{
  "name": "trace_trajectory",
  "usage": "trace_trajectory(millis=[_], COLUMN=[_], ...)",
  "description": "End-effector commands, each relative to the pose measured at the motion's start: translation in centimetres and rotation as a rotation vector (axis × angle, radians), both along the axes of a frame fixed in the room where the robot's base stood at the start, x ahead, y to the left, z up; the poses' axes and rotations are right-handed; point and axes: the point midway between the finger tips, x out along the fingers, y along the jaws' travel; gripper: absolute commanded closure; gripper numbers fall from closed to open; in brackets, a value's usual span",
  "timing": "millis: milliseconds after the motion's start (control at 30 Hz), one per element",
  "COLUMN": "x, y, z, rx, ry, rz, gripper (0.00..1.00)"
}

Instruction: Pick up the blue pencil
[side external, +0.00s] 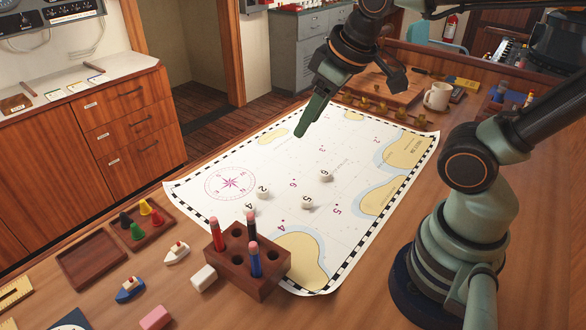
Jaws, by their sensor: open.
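The blue pencil (255,263) stands upright in a hole of a dark wooden pencil block (243,284), its pinkish end up. A red pencil (216,236) and a dark pencil (251,229) stand in other holes of the same block; some holes are empty. My gripper (348,112) hangs above the far part of the chart, well behind the block and to its right. Its jaws are apart, with nothing seen between them. The lower part of the blue pencil is hidden inside the block.
The chart (340,230) bears several white numbered discs (307,202). Left of the block are a white block (203,278), toy boats (130,290), a pink block (157,318) and a tray of coloured pawns (152,241). A mug (438,96) stands at the back right.

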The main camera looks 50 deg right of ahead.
Motion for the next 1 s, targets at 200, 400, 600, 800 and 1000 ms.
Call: trace_trajectory(millis=[200, 400, 600, 800, 1000], x=[0.2, -1.2, -2.6, -2.9, -2.9], y=[7.4, 14.0, 17.3, 17.8, 17.7], z=[-2.4, -5.0, -6.7, -8.5, -11.9], rx=[-0.177, -0.316, -0.379, -0.389, -0.388], ry=[0.156, 0.263, 0.31, 0.321, 0.322], rz=[0.635, 1.235, 1.571, 1.636, 1.632], gripper=[0.46, 0.46, 0.46, 0.46, 0.46])
